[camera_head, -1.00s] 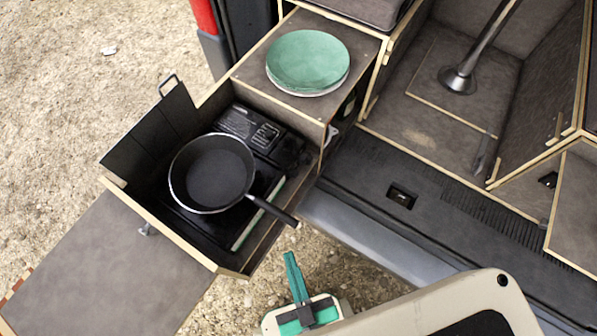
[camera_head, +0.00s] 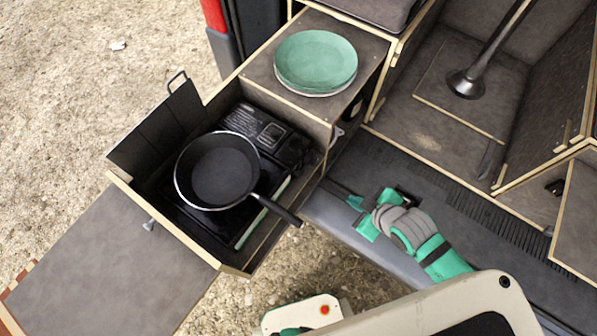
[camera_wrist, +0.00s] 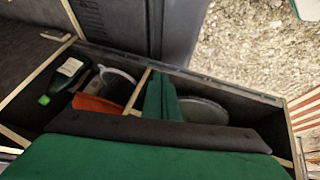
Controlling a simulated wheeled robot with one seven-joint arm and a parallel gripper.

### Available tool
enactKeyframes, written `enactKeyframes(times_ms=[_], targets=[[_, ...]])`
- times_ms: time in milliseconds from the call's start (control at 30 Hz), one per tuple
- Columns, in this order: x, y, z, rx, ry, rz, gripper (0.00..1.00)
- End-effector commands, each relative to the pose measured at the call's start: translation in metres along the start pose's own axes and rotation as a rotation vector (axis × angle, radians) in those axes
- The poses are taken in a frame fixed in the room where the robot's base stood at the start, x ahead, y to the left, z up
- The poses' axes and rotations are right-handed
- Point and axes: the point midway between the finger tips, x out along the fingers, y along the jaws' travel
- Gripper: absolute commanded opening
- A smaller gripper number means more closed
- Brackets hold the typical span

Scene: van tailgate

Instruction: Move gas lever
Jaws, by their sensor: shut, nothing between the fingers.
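The black camping stove (camera_head: 255,128) sits in the pull-out box, its control panel facing up at the back. A black frying pan (camera_head: 222,172) stands on it, its handle pointing to the lower right. I cannot pick out a gas lever in either view. My gripper (camera_head: 358,207), with green fingers, is to the right of the box, over the van's rear sill and apart from the stove. It is shut and empty. In the wrist view its green fingers (camera_wrist: 161,97) appear over an open compartment.
Green plates (camera_head: 316,60) are stacked on the cabinet top behind the stove. A flap (camera_head: 115,265) sticks out at the left. In the wrist view, the compartment holds a dark green bottle (camera_wrist: 68,78), an orange item (camera_wrist: 97,104) and a grey lid-like disc (camera_wrist: 203,110).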

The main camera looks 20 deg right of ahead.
Motion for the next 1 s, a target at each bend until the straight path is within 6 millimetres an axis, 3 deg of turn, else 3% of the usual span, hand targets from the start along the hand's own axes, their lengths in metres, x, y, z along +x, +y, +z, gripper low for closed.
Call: enactKeyframes(times_ms=[100, 233, 400, 533, 733, 1000], targets=[[-0.001, 0.021, -0.036, -0.089, -0.053, -0.078, 0.00], [-0.009, 0.032, -0.079, -0.189, -0.102, -0.174, 0.00], [-0.031, 0.030, -0.139, -0.339, -0.146, -0.314, 0.00], [-0.053, 0.023, -0.174, -0.453, -0.168, -0.410, 0.00], [-0.077, 0.013, -0.203, -0.569, -0.184, -0.503, 0.00], [-0.085, 0.011, -0.208, -0.595, -0.190, -0.525, 0.00]])
